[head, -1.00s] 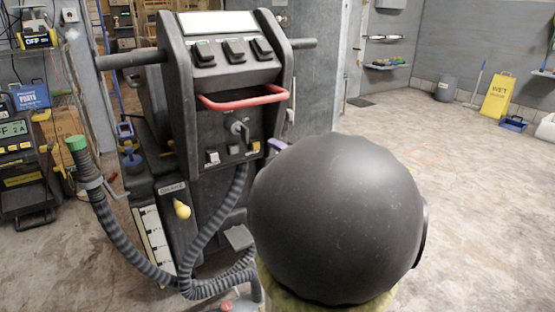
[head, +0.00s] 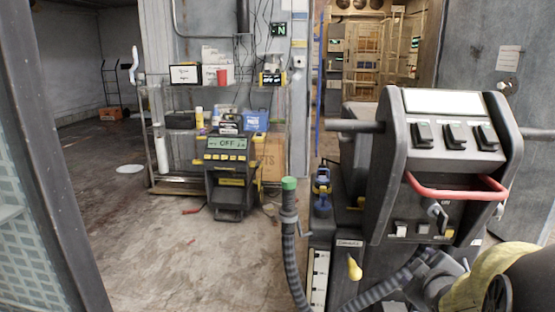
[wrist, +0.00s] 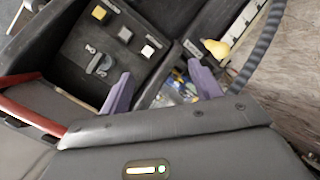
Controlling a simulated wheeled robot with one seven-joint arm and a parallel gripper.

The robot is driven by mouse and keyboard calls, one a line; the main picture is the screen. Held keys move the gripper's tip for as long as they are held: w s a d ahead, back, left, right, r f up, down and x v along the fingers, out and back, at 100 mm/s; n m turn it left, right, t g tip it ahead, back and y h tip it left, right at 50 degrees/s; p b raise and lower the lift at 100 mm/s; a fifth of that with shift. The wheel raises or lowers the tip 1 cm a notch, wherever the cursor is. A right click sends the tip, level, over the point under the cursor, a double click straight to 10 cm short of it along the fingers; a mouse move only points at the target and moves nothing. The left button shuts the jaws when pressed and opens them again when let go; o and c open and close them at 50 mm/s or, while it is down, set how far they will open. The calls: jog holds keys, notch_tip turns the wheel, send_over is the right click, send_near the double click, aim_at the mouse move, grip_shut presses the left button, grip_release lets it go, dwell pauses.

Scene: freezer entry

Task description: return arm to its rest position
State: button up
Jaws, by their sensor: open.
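My gripper (wrist: 161,87) shows in the wrist view as two purple fingers spread apart, with nothing held between them. It is over the dark front of the scrubber machine (head: 440,105), close to the key switch (wrist: 98,63) and a few square buttons. I cannot tell the exact gap to the panel. In the head view my arm (head: 490,280) enters from the lower right, in front of the machine's lower part. The fingers cannot be made out there. The red handle (head: 455,190) is above my arm, and its bar (wrist: 28,112) shows at left in the wrist view.
A ribbed hose with a green cap (head: 289,184) stands left of the machine, near a yellow knob (head: 354,268). A charger reading OFF (head: 230,175) stands before a loaded shelf (head: 160,95). A grey post (head: 50,150) is at far left. Open floor (head: 150,250) lies between.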

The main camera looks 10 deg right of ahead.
jog(key=s+a+f+m+g+y+p, duration=0.2)
jog(key=s+a+m+g+p, duration=0.25)
jog(key=a, duration=0.65)
jog(key=s+a+f+m+g+y+p, duration=0.25)
jog(key=s+a+g+p, duration=0.2)
jog(key=a, duration=0.65)
notch_tip(320, 180, up, 38)
jog(key=p, duration=3.6)
jog(key=shift+s+f+g, duration=0.2)
jog(key=shift+f+g, duration=0.05)
jog(key=shift+g, duration=0.05)
jog(key=shift+d, duration=0.1)
